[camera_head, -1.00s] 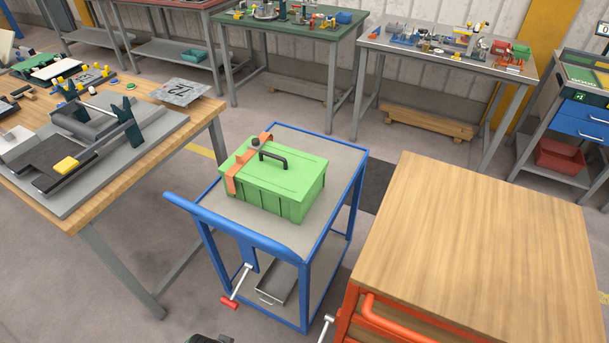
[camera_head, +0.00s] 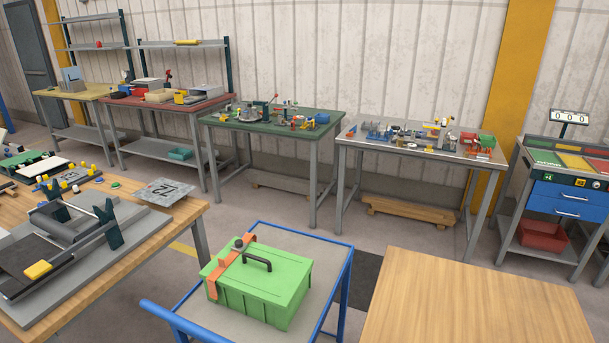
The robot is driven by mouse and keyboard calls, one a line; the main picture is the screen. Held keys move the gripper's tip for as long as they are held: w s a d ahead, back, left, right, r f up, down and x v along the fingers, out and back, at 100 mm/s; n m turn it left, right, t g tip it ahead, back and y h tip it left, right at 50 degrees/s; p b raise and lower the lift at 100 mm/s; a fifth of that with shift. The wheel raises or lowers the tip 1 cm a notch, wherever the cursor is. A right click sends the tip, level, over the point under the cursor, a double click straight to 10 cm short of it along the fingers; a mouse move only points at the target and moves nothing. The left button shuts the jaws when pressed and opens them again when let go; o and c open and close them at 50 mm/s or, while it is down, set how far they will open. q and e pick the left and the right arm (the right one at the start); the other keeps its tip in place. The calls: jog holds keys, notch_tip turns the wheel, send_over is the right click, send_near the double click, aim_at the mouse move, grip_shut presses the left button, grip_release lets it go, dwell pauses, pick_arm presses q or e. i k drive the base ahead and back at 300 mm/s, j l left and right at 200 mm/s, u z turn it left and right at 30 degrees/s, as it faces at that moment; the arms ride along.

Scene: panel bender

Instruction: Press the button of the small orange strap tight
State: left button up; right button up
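An orange strap (camera_head: 226,273) runs over the left part of a green box (camera_head: 271,281) with a dark carry handle. A small dark knob (camera_head: 238,243) sits on the strap at the top of the box; I cannot tell whether it is the button. The box stands on the grey top of a blue cart (camera_head: 334,277). Neither of my grippers shows in the view.
A wooden table (camera_head: 188,211) with a bending device (camera_head: 70,235) stands at the left. A wooden-topped cabinet (camera_head: 471,300) is at the front right. Benches with small parts line the back wall. Floor shows between the cart and the benches.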

aim_at(239, 242)
jog(key=i+j+z, duration=0.1)
jog(key=j+z, duration=0.7)
jog(key=z, duration=0.15)
jog(key=j+z, duration=0.1)
jog(key=j, duration=0.7)
jog(key=k+j+z, duration=0.1)
jog(key=j, duration=0.75)
